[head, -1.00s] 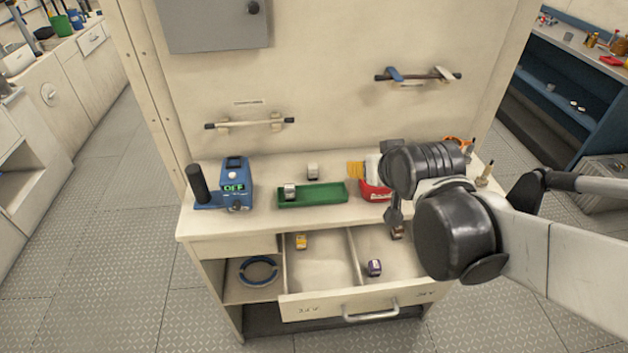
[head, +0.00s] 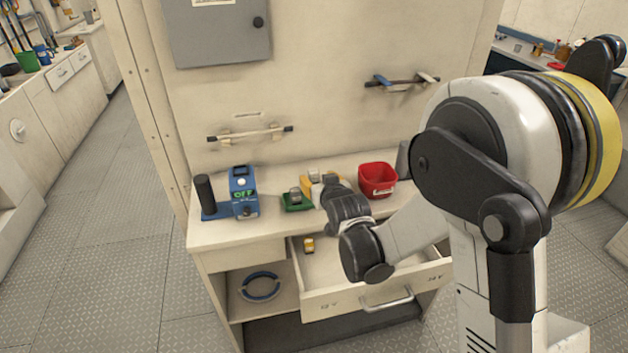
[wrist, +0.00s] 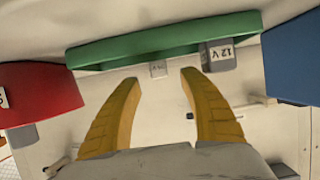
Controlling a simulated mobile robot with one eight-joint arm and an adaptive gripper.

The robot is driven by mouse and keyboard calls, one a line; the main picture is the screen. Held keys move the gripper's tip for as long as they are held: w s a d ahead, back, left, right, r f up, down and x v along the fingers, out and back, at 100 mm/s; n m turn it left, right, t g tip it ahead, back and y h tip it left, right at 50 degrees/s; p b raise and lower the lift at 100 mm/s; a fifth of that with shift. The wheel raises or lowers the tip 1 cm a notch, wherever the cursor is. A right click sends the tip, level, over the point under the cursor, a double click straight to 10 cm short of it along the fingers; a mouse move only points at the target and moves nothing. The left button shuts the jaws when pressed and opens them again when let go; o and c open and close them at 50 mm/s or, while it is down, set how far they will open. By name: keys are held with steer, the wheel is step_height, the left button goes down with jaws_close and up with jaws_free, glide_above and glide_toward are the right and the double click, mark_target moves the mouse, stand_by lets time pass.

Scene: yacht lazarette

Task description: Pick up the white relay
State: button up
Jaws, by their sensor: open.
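The white relay (head: 314,176) stands on the worktop behind the green tray (head: 288,207), partly hidden by my gripper in the head view. In the wrist view the white relay (wrist: 158,69) shows small between my fingertips, just past the edge of the green tray (wrist: 130,48); its label is too small to read surely. My gripper (wrist: 160,78) is open and empty, with its yellow fingers on either side of the relay in the picture. I cannot tell how far they are from it. In the head view my gripper (head: 319,184) is low over the worktop.
A grey relay marked 12 V (wrist: 217,57) sits in the tray. A blue device reading OFF (head: 243,192) stands left, a red bin (head: 377,179) right. Below, an open drawer (head: 340,298) holds a yellow relay (head: 309,245). A rail (head: 250,134) crosses the wall behind.

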mark_target(314, 175)
steer(key=b+x, duration=0.2)
steer(key=x, duration=0.4)
steer(key=shift+w+b, duration=0.15)
steer(key=shift+b, duration=0.2)
steer(key=shift+r, duration=0.1)
jaws_close()
